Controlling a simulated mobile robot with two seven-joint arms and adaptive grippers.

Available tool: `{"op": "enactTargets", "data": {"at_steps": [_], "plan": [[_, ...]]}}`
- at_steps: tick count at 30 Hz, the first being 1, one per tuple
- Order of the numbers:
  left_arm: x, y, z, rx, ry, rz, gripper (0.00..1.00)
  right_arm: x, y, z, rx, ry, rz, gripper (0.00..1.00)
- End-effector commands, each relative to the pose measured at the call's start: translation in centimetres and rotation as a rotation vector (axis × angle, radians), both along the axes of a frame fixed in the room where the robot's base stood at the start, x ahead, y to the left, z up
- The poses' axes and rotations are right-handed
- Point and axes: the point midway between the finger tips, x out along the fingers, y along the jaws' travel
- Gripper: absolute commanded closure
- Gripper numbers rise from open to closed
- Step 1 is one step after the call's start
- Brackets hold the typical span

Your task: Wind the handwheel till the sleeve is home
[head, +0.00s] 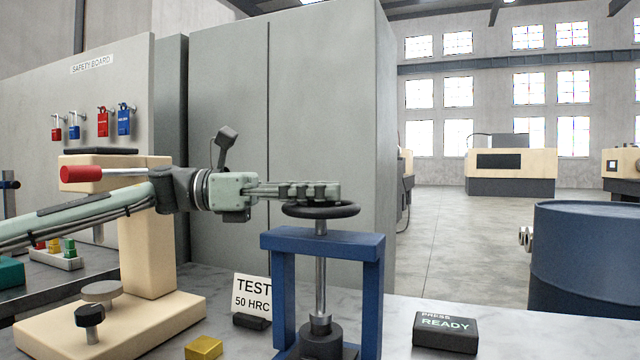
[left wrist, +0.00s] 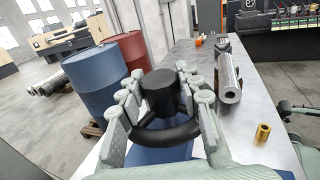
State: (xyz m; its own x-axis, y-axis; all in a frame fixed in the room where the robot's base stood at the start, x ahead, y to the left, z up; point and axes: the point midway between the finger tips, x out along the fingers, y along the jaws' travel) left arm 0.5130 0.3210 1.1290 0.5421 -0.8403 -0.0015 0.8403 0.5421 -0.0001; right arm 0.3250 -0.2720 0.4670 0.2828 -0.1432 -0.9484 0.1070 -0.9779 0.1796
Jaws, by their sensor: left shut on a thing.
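The handwheel (head: 320,210) is a black ring on top of an upright steel screw (head: 320,265) in a blue press frame (head: 372,290). My left gripper (head: 312,190) reaches in level from the left and is shut on the handwheel. In the left wrist view its fingers (left wrist: 161,100) lie on both sides of the wheel's black middle (left wrist: 160,92). The screw runs down to a dark stepped block (head: 320,335) low in the frame; the sleeve's seat cannot be made out. Pale green parts of my right arm (left wrist: 300,112) show at the right edge of the left wrist view.
A black "PRESS READY" box (head: 446,332) stands right of the press, a "TEST 50 HRC" card (head: 252,293) left of it. A cream tester (head: 145,250) stands at left. A grey cylinder (left wrist: 229,82) and a brass cylinder (left wrist: 263,132) are on the bench. Blue (left wrist: 95,82) and red (left wrist: 134,50) barrels stand beyond.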

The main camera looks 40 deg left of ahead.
Motion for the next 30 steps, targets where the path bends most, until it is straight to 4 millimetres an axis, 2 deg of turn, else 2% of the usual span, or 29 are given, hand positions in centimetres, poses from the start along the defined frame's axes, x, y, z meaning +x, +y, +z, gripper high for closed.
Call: {"op": "enactTargets", "data": {"at_steps": [1, 9, 15, 20, 30], "plan": [[0.3, 0.1, 0.7, -0.01, -0.001, -0.044, 0.94, 0.1, 0.0, -0.6, 0.005, 0.009, 0.0, 0.54], [0.3, 0.0, 0.9, -0.012, -0.007, -0.302, 0.94, -0.2, 0.4, -6.7, 0.041, 0.037, 0.002, 0.54], [0.3, -0.1, 0.6, -0.01, -0.008, -0.488, 0.94, -1.2, 0.2, -9.9, 0.044, 0.053, 0.009, 0.54], [0.2, -0.1, 0.5, -0.007, -0.007, -0.62, 0.94, -1.7, 0.0, -11.0, 0.037, 0.062, 0.018, 0.54], [0.2, -0.1, 0.4, -0.006, -0.005, -0.808, 0.95, -2.1, -0.1, -11.6, 0.032, 0.068, 0.023, 0.54]]}}
